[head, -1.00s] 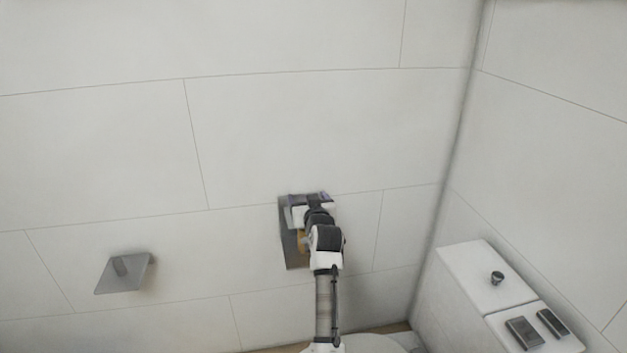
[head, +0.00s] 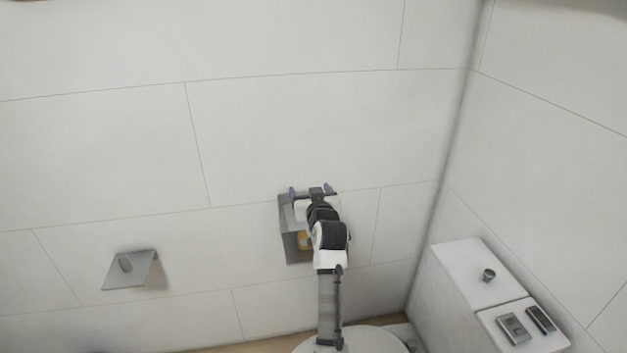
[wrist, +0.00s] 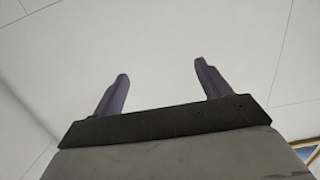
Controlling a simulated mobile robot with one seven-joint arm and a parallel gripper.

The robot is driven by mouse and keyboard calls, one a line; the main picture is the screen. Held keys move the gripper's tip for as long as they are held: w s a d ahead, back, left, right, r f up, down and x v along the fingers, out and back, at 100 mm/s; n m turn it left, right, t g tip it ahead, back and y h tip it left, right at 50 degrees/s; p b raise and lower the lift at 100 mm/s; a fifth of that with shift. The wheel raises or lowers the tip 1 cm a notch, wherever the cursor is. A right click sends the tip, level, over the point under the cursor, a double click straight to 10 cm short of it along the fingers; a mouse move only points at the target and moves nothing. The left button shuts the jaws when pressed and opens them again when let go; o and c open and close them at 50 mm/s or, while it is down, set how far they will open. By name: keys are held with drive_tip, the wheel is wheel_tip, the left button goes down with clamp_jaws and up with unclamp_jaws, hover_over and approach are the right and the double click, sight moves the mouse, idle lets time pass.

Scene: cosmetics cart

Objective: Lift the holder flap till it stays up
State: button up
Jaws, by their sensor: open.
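A grey metal holder (head: 130,270) is fixed to the tiled wall at the lower left of the head view. Its plate slants out from the wall, with a small dark rounded part near its top. My gripper (head: 310,188) is well to the right of this holder, in front of the upper part of a grey wall box (head: 289,240). My arm hides much of that box. In the wrist view my gripper (wrist: 161,72) has its two fingers apart, with only pale wall between and beyond them. The holder is not seen in the wrist view.
A white ledge (head: 465,270) at the right carries a small dark cup (head: 488,275) and two dark flat items (head: 525,324). The wall between holder and box is clear.

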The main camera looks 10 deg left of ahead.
drive_tip(key=s+d+r+p, duration=0.1)
drive_tip(key=s+r, duration=0.2)
drive_tip(key=r, duration=0.2)
drive_tip(key=shift+s+d, duration=0.25)
idle(0.3)
idle(0.4)
drive_tip(key=b+v, duration=0.4)
drive_tip(key=v, duration=1)
drive_tip(key=shift+f, duration=0.15)
